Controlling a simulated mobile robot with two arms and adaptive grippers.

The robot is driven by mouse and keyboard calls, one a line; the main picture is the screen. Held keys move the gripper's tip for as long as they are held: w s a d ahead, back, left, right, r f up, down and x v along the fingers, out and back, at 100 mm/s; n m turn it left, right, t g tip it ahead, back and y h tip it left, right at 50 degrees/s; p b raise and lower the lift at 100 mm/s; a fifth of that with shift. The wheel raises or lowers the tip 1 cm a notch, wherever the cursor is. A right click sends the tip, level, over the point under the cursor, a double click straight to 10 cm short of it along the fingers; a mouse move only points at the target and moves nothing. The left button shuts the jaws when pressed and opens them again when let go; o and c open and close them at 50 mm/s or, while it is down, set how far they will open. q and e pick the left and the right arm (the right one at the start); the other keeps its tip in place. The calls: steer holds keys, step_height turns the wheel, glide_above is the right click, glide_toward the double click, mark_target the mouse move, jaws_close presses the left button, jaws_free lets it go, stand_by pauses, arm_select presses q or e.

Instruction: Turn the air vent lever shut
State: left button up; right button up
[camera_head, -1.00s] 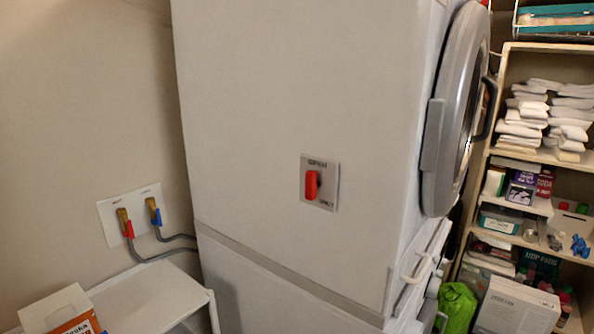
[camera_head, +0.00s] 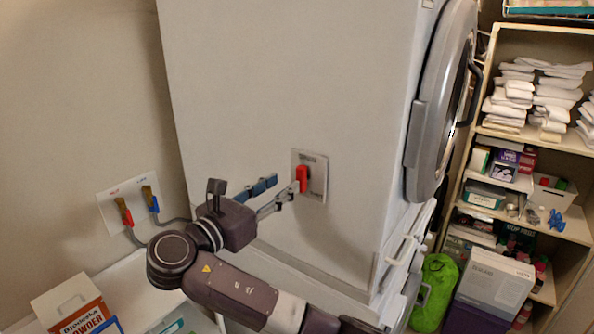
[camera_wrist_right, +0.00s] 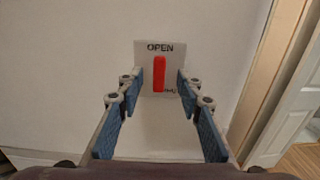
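The air vent lever (camera_head: 303,178) is red and sits on a small pale plate (camera_head: 322,172) on the side of the white appliance. In the right wrist view the lever (camera_wrist_right: 159,74) stands upright, below the word OPEN on its plate (camera_wrist_right: 142,58). My right gripper (camera_head: 278,188) reaches up from below, with its fingertips close to the left of the lever in the head view. In the wrist view the right gripper (camera_wrist_right: 155,84) is open, with one blue-padded finger on each side of the lever and gaps between. My left gripper is not in view.
Two wall taps (camera_head: 138,205) with hoses are at the left. A box of powder (camera_head: 70,303) stands on a low white shelf at lower left. The appliance's round door (camera_head: 440,105) and shelves with white towels (camera_head: 550,95) are at the right.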

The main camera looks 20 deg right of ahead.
mark_target(299, 175)
steer(key=p+x, duration=0.2)
steer(key=x, duration=0.3)
steer(key=shift+w+d, duration=0.25)
steer(key=shift+d, duration=0.05)
steer(key=shift+w+d+f+p, duration=0.1)
steer(key=shift+w+d+p, duration=0.25)
steer(key=shift+d, duration=0.15)
jaws_close()
